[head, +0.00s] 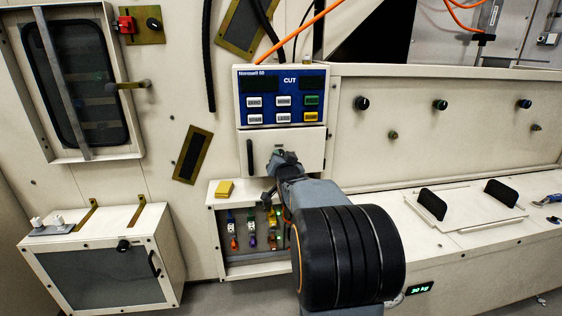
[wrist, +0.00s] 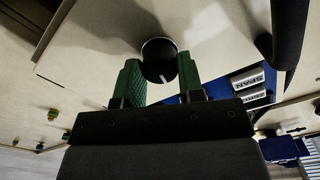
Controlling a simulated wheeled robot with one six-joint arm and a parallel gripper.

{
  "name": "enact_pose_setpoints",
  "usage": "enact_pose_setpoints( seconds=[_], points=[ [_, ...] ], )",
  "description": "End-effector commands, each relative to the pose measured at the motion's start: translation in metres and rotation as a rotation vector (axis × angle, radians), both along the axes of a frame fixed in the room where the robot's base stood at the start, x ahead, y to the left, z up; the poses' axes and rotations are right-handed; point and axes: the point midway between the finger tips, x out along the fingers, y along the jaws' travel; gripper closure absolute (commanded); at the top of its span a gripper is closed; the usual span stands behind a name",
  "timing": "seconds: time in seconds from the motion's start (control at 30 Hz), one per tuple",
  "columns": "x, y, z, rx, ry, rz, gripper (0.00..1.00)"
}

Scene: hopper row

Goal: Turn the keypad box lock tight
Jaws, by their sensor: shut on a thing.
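The keypad box (head: 241,101) is on the wall in the head view, with a blue button panel marked "CUT" and a pale door (head: 313,147) below it. My gripper (head: 281,160) is at this door and hides the lock there. In the wrist view the lock is a round black knob (wrist: 158,58) with a white mark on its rim. The green fingers of my gripper (wrist: 160,80) stand on both sides of the knob, shut on it. How far the knob is turned is hard to tell.
A black door handle (head: 250,157) is just left of my gripper and shows large in the wrist view (wrist: 287,38). Below is an open bay (head: 212,240) with several coloured plugs, a yellow block (head: 224,188) on its top. A sloped panel with knobs (head: 440,104) is at right.

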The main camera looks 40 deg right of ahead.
Motion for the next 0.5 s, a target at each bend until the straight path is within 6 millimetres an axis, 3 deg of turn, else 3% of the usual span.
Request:
enact_pose_setpoints(
  seconds=[0.5],
  points=[
    [0.0001, 0.0, -0.0001, 0.441, -0.212, 0.001, 0.89]
  ],
)
